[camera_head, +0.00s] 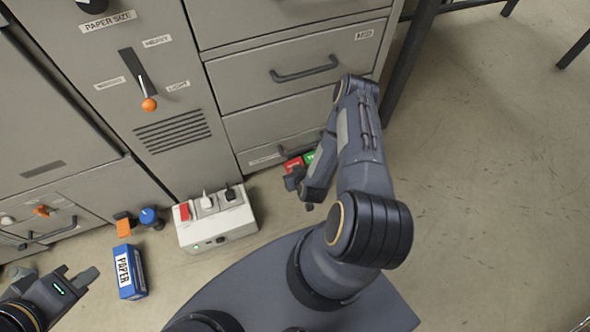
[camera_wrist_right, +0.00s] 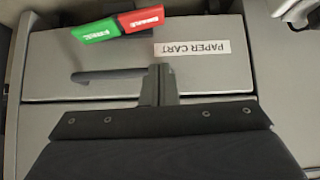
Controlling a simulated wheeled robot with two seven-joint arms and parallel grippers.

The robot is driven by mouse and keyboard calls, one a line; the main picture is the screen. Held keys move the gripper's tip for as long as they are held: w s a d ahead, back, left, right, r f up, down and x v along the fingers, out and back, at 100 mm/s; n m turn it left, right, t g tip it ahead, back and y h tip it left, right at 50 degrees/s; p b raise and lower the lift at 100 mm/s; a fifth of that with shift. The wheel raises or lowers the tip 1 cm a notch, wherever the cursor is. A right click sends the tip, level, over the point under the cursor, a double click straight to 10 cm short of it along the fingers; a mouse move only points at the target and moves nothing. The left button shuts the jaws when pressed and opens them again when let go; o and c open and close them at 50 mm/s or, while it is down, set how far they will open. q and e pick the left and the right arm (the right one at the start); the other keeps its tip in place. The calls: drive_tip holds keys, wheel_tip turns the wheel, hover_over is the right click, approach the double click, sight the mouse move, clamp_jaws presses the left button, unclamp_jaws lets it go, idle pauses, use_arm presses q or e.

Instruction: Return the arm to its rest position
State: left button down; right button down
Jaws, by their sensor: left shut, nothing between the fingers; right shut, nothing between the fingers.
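My right arm (camera_head: 362,165) reaches forward and bends down toward the grey cabinet. Its gripper (camera_head: 293,180) is low in front of the bottom drawer, partly hidden by the arm. In the right wrist view the right gripper (camera_wrist_right: 158,82) is shut with nothing in it, in front of the drawer handle (camera_wrist_right: 105,75); I cannot tell whether it touches. My left gripper (camera_head: 78,277) is at the lower left, shut and empty, to the left of the blue paper box (camera_head: 130,272).
A grey box with switches (camera_head: 218,228) stands on the floor by the cabinet. A red and green block (camera_wrist_right: 118,24) is by the drawer labelled PAPER CART (camera_wrist_right: 192,48). A dark table leg (camera_head: 408,65) stands right of the cabinet. Floor (camera_head: 490,190) at right is clear.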

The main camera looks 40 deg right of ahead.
idle(0.4)
drive_tip(key=w+d+r+y, duration=0.1)
drive_tip(key=w+r, duration=0.3)
drive_tip(key=r, duration=0.9)
drive_tip(key=w+d+r+y, duration=0.15)
drive_tip(key=w+r, duration=0.25)
drive_tip(key=r, duration=0.9)
drive_tip(key=s+a+r+g+y, duration=0.1)
drive_tip(key=s+a+r, duration=0.4)
drive_tip(key=r, duration=0.5)
drive_tip(key=s+a+r+g+y, duration=0.1)
drive_tip(key=s+a+r, duration=0.2)
drive_tip(key=s+r, duration=0.65)
drive_tip(key=s+a+r+n+y, duration=0.1)
drive_tip(key=s+a+r, duration=0.1)
drive_tip(key=s, duration=0.4)
drive_tip(key=s+a+r+y, duration=0.1)
drive_tip(key=s+a+r, duration=0.15)
drive_tip(key=s, duration=0.25)
wheel_tip(320, 180, up, 23)
drive_tip(key=g+p, duration=0.1)
drive_tip(key=p, duration=2.2)
drive_tip(key=shift+s+f, duration=0.15)
